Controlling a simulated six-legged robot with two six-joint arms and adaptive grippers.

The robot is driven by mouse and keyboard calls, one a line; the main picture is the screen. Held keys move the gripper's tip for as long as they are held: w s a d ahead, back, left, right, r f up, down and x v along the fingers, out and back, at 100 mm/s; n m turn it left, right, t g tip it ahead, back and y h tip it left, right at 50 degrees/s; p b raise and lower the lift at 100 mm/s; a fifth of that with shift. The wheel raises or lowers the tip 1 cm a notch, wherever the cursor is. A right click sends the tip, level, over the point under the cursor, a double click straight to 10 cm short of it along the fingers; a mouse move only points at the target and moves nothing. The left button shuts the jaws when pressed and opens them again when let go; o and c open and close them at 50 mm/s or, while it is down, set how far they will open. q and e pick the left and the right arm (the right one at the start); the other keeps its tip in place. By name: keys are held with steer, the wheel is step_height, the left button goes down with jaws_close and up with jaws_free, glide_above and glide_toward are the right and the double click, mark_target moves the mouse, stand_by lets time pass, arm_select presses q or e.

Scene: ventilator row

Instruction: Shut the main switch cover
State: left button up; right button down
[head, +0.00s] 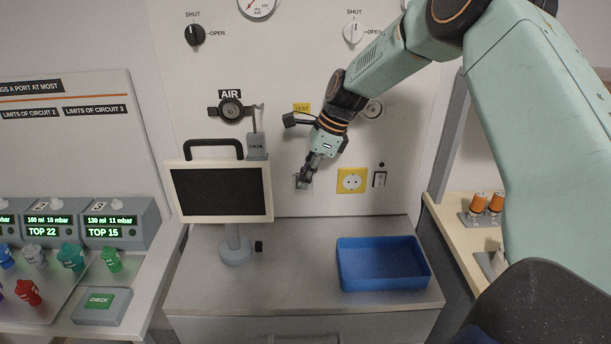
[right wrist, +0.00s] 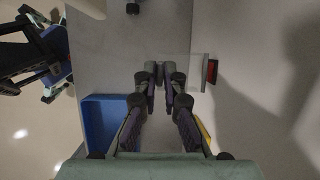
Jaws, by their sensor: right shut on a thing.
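My right gripper (head: 305,180) reaches down to the wall panel, left of the yellow socket, with its fingers close together. In the right wrist view its fingertips (right wrist: 160,70) meet on a small grey part, which I take for the main switch cover; the fingers hide most of it. A small grey piece (head: 299,183) shows beside the fingertips in the head view. In the right wrist view a red piece with a thin grey plate (right wrist: 206,72) stands at the wall, right of the fingertips. The cover's exact angle cannot be told. My left gripper is not in view.
A yellow socket (head: 352,181) and a small switch (head: 379,179) sit right of the gripper. A monitor (head: 222,192) stands to the left on the cabinet top. A blue tray (head: 384,284) lies below. The cabinet top (head: 290,285) between monitor and tray is clear.

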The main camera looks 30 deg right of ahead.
steer(key=shift+r, duration=0.1)
stand_by(0.3)
step_height(320, 180, down, 9)
steer(key=w+d+n+t+h+b, duration=0.1)
steer(key=n+t+h+b, duration=0.3)
steer(key=t+b, duration=1.1)
steer(key=shift+w+h+b, duration=0.3)
steer(key=shift+h+b, duration=1)
steer(key=shift+b, duration=6)
steer(key=shift+d, duration=0.1)
